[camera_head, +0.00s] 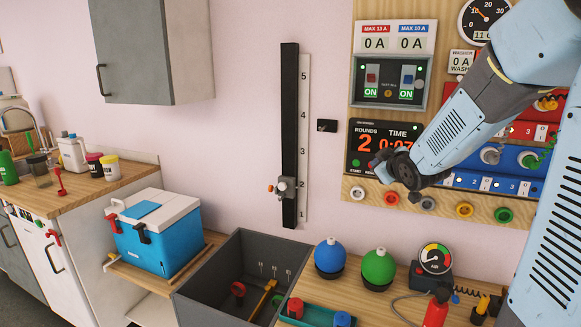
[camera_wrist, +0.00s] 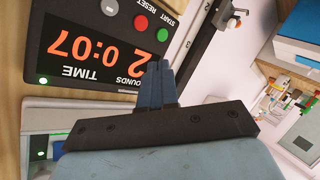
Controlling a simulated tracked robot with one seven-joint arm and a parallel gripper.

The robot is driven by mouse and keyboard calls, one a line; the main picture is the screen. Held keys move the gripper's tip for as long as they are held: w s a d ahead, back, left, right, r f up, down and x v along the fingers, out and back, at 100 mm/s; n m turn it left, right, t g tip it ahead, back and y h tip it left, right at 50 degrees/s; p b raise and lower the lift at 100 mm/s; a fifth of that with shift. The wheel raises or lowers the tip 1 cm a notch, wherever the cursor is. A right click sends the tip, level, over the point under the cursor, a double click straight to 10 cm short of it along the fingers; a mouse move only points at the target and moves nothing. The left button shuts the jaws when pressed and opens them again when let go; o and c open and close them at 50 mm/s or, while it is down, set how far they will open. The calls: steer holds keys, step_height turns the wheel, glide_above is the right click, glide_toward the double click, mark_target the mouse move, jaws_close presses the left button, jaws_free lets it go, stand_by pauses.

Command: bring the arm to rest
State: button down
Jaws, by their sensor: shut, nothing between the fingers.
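My arm reaches in from the right in the head view, raised in front of the wall panel. Its gripper (camera_head: 382,170) is at the lower right of the timer display (camera_head: 366,143), close to the board. In the wrist view my gripper (camera_wrist: 156,68) shows with its two blue fingers together and nothing between them. The timer display (camera_wrist: 90,45) appears upside down there, reading rounds 2 and time 0:07, with green, red and white buttons beside the fingers. In the head view the arm hides part of the display and the board.
A blue cooler (camera_head: 165,240) with a white lid stands at the left. A grey bin (camera_head: 215,280) holds several tools. A blue ball (camera_head: 330,255), a green ball (camera_head: 379,266) and a gauge (camera_head: 436,258) stand on the bench below the arm. A vertical slider scale (camera_head: 290,120) is left of the panel.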

steer(key=s+a+m+g+h, duration=0.1)
steer(key=s+m+g, duration=0.3)
steer(key=s, duration=1.2)
steer(key=s+r+m+g, duration=0.1)
steer(key=s+m+g, duration=0.3)
steer(key=s, duration=1.2)
steer(key=shift+s+a+r+m+g+h, duration=0.25)
steer(key=shift+a+r+m+g+h, duration=0.05)
steer(key=shift+a+m+h, duration=0.1)
